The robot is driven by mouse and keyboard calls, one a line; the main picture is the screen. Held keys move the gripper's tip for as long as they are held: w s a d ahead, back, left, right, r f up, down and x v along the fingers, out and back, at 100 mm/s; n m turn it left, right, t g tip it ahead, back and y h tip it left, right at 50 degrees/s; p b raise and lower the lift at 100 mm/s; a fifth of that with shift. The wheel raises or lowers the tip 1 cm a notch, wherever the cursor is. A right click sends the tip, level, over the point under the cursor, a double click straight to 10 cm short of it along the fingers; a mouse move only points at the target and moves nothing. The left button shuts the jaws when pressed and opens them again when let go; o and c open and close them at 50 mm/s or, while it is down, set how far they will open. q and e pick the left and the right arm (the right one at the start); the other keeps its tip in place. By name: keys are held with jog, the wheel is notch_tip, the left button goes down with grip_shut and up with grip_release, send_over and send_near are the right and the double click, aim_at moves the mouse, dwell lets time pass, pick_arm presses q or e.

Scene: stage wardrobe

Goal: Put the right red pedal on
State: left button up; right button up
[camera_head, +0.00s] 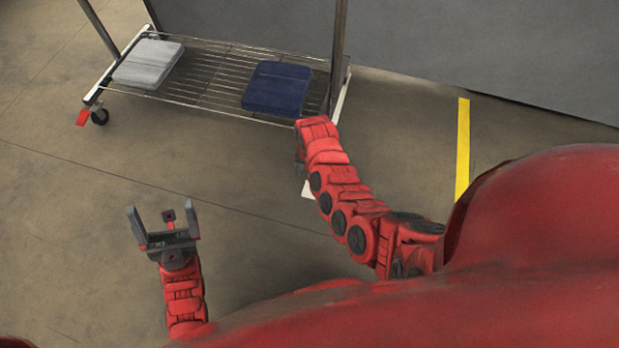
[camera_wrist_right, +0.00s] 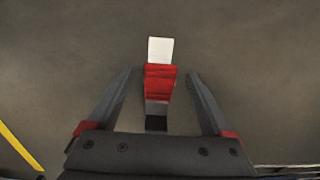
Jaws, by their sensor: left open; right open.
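The wheeled garment rack (camera_head: 215,80) stands at the top of the head view. Its left red pedal (camera_head: 83,117) sits beside a dark caster. The right red pedal (camera_wrist_right: 160,80) shows in the right wrist view, with a white flat piece at its far end and a dark part at its near end. My right gripper (camera_wrist_right: 160,72) is open, its fingers on either side of the red pedal with gaps on both sides. In the head view my right arm hides this pedal. My left gripper (camera_head: 160,210) is open and empty, over bare floor.
A grey folded item (camera_head: 148,63) and a navy folded item (camera_head: 277,88) lie on the rack's wire shelf. Rack posts rise at both sides. A grey wall (camera_head: 480,45) stands behind. A yellow floor stripe (camera_head: 463,150) runs at right. The floor at left is clear.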

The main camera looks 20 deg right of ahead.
jog(key=shift+f, duration=0.7)
